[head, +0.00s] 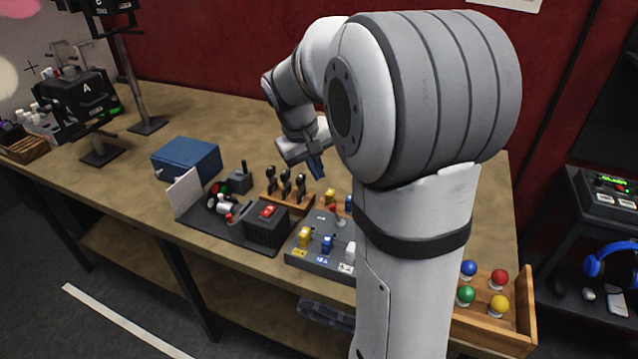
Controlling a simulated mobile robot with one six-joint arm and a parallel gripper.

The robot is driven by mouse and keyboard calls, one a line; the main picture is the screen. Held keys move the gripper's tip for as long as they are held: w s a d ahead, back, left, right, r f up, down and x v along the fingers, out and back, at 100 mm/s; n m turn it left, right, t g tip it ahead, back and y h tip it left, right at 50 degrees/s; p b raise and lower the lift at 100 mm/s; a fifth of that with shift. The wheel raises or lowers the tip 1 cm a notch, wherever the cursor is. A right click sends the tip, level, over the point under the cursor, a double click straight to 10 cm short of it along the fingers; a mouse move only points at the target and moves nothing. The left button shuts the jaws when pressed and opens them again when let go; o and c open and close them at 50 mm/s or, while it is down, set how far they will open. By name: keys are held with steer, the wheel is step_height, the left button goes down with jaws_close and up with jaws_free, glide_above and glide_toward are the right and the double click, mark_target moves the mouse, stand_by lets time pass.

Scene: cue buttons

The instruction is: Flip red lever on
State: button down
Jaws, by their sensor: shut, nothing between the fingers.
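A small red-topped lever (334,210) stands on the grey control panel (318,262), close to the left edge of my arm in the picture. Its exact tilt is too small to tell. My gripper (317,170) is shut and empty, pointing down above the table behind the panel, apart from the lever. My arm covers the panel's right side.
A black box with a red switch (267,211) and a wooden block with black levers (286,186) stand left of the panel. A blue box (186,158) is farther left. An open wooden drawer (500,325) holds several coloured balls.

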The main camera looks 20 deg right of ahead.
mark_target(336, 214)
steer(key=shift+f, duration=0.15)
steer(key=x, duration=0.9)
steer(key=shift+s+d+f, duration=0.1)
steer(key=shift+f, duration=0.25)
steer(key=shift+d, duration=0.1)
steer(key=shift+s+d+r+y, duration=0.1)
steer(key=shift+s+d+y, duration=0.1)
steer(key=shift+y, duration=0.2)
steer(key=shift+w+a+t, duration=0.1)
steer(key=shift+a+t, duration=0.05)
steer(key=shift+t, duration=0.25)
